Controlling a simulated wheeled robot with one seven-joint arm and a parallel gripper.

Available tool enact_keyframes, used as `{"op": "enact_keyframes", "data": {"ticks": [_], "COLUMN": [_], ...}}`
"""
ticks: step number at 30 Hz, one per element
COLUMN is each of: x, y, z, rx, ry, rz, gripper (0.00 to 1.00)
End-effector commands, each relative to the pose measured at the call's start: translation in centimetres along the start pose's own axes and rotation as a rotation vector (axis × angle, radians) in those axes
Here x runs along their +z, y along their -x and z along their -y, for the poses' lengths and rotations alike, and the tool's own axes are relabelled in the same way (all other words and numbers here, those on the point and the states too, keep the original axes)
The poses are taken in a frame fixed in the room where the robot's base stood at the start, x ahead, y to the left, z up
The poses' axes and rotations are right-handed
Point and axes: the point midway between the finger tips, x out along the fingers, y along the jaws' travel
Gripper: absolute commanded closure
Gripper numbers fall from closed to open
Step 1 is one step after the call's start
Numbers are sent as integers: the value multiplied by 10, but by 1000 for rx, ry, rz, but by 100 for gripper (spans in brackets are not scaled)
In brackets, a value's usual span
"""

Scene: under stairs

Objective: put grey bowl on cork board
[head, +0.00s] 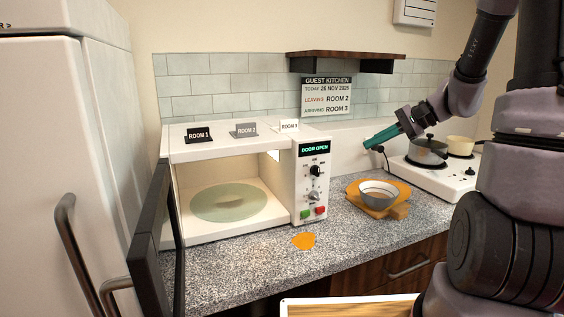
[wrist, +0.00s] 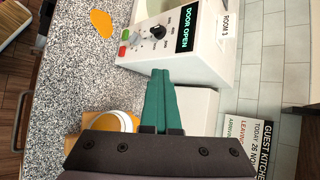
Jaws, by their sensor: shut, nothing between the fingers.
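The grey bowl (head: 376,199) sits upright on an orange-tan board (head: 399,212) on the counter, right of the microwave. I take this board for the cork board; its material is hard to tell. In the wrist view the bowl (wrist: 108,124) is partly hidden behind my gripper's dark body. My gripper (head: 367,146) has teal fingers, is shut and empty, and is held above and behind the bowl, apart from it. The closed fingers also show in the wrist view (wrist: 161,72).
The white microwave (head: 238,146) stands with its door (head: 150,235) open at left. A lidded pot (head: 427,152) and a cream pot (head: 460,145) stand on the hob at right. An orange patch (head: 303,241) lies on the counter. A wooden shelf (head: 346,55) overhangs the back wall.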

Motion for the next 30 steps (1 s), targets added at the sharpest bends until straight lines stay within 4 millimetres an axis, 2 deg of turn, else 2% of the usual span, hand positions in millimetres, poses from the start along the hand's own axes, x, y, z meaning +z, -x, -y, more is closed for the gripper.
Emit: {"op": "enact_keyframes", "data": {"ticks": [1,3,6,12,18,24,29,30], "x": [23,48,80,132,166,180,182,182], "y": [5,12,25,58,95,117,121,121], "z": [5,5,3,-4,-8,-9,-10,-9], "rx": [57,136,235,382,440,443,442,443], "ry": [58,122,217,406,574,660,674,672], "rz": [-13,-39,-92,-250,-438,-554,-576,-575], "gripper": [100,100,100,100,100,99,38,36]}}
